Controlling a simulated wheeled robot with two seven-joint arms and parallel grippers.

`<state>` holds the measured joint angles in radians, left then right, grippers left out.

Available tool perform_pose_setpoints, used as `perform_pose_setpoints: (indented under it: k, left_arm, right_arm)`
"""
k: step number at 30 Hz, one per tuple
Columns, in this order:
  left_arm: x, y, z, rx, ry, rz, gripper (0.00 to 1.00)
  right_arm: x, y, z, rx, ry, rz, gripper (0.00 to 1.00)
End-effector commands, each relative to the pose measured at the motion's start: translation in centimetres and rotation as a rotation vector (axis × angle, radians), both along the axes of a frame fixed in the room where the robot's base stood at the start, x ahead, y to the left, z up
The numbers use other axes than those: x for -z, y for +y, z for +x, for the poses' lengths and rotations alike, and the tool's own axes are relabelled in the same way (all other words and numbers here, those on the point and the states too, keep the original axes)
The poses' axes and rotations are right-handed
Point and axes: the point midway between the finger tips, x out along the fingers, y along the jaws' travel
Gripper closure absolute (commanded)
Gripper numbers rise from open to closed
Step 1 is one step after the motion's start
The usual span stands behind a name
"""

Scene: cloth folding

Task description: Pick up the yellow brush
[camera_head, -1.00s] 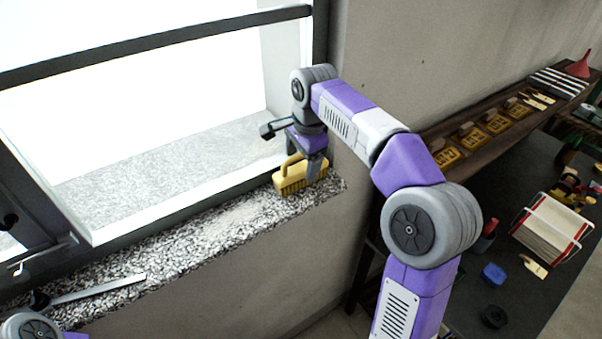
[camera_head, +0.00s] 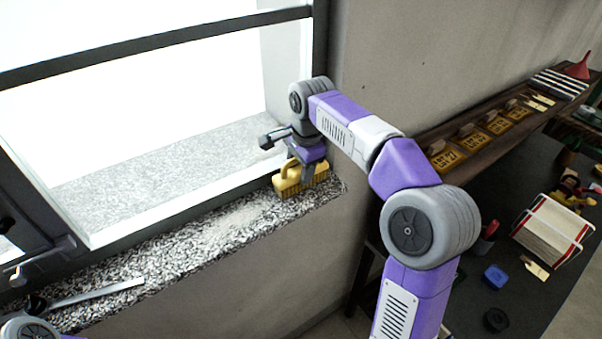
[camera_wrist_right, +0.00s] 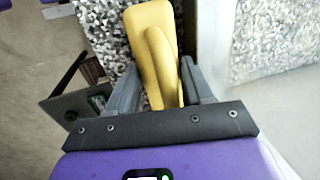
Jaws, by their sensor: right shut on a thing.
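The yellow brush (camera_head: 300,180) stands on the speckled window sill near its right end, bristles down. Its yellow handle (camera_wrist_right: 160,62) fills the middle of the right wrist view. My right gripper (camera_head: 299,166) reaches down over the brush from above. In the right wrist view its two grey fingers (camera_wrist_right: 163,90) lie on either side of the handle, shut on it. The brush looks to be resting on the sill still.
The speckled sill (camera_head: 190,258) runs along the window, with pale dust on it and a flat metal tool (camera_head: 95,292) at its left. The window frame (camera_head: 200,207) rises close behind the brush. A dark table (camera_head: 470,290) with several items stands at right.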

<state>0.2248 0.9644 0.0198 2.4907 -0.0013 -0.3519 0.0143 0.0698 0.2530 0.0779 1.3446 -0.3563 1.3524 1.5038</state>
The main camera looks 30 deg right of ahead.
Motion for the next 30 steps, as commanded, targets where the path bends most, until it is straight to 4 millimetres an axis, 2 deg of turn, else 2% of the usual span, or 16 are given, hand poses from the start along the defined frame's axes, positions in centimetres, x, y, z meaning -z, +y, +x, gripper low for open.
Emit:
perform_pose_setpoints:
  k: [4,7,15,19,24,30]
  left_arm:
    - [-0.1,0.0,0.0,0.0,0.0,0.0,1.0]
    - [-0.4,0.0,0.0,0.0,0.0,0.0,1.0]
    - [-2.0,0.0,0.0,0.0,0.0,0.0,1.0]
    - [-2.6,0.0,0.0,0.0,0.0,0.0,1.0]
    - [-2.9,0.0,0.0,0.0,0.0,0.0,1.0]
    - [-2.8,0.0,0.0,0.0,0.0,0.0,1.0]
  right_arm:
    - [-0.4,0.0,0.0,0.0,-0.002,0.0,0.84]
    - [-1.6,0.0,0.1,-0.001,-0.005,-0.001,0.84]
    - [-7.1,0.1,0.1,0.0,-0.004,0.0,0.84]
    - [-9.0,0.0,0.1,-0.001,-0.003,0.0,0.84]
    - [-10.0,0.0,0.0,0.0,-0.001,0.0,0.84]
    - [-10.0,0.0,0.0,0.0,0.0,0.0,0.84]
